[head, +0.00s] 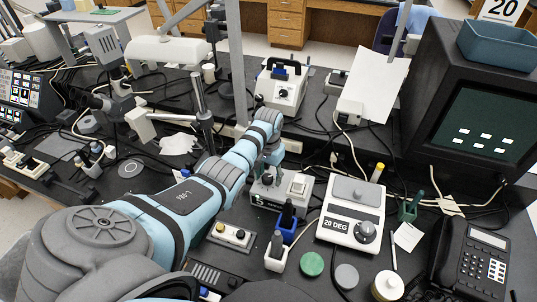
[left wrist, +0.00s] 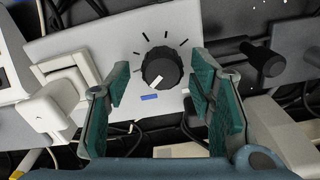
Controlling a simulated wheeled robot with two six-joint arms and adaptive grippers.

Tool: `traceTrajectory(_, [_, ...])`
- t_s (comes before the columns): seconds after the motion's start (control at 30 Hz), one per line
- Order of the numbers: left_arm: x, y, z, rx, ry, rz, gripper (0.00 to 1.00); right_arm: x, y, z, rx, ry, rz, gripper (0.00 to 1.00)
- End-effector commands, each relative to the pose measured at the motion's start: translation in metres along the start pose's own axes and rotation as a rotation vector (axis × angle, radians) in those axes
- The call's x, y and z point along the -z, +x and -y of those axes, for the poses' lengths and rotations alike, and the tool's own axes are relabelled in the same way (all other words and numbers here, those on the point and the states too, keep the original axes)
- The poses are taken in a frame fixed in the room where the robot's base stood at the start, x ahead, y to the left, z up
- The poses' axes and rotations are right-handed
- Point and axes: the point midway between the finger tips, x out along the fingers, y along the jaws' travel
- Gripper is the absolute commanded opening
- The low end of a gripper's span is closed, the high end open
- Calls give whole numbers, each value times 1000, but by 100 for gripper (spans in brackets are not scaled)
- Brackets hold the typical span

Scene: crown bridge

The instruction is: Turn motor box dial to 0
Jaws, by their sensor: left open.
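The motor box (head: 257,195) is a low light-grey box on the black bench, with a rocker switch (head: 298,187) on its top. In the left wrist view its panel (left wrist: 112,38) carries a round black dial (left wrist: 162,66) with black tick marks around it. A white pointer mark on the dial faces down and left, towards a small blue label (left wrist: 150,97). My left gripper (head: 271,169) is above the box. In the left wrist view the teal-padded fingers of the left gripper (left wrist: 161,80) are open, one on each side of the dial; I cannot tell whether they touch it.
A white hotplate labelled 20 DEG (head: 338,229) stands to the right. A small box with coloured buttons (head: 231,237) and a blue holder (head: 286,229) are close by. A white box with a dial and handle (head: 281,92) stands behind. Cables crowd the bench.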

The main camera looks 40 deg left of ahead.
Motion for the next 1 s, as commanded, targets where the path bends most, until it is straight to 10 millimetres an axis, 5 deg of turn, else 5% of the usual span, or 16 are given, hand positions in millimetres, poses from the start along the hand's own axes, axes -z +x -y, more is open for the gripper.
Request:
traceTrajectory(0.23, [-1,0,1,0,-1,1,48,14,0,0,0,1,-23,49])
traceTrajectory(0.53, [-1,0,1,0,-1,1,1,-2,-1,2,3,1,4,49])
traceTrajectory(1.0, [0,-2,0,-1,-106,0,1,4,-11,1,2,1,-5,49])
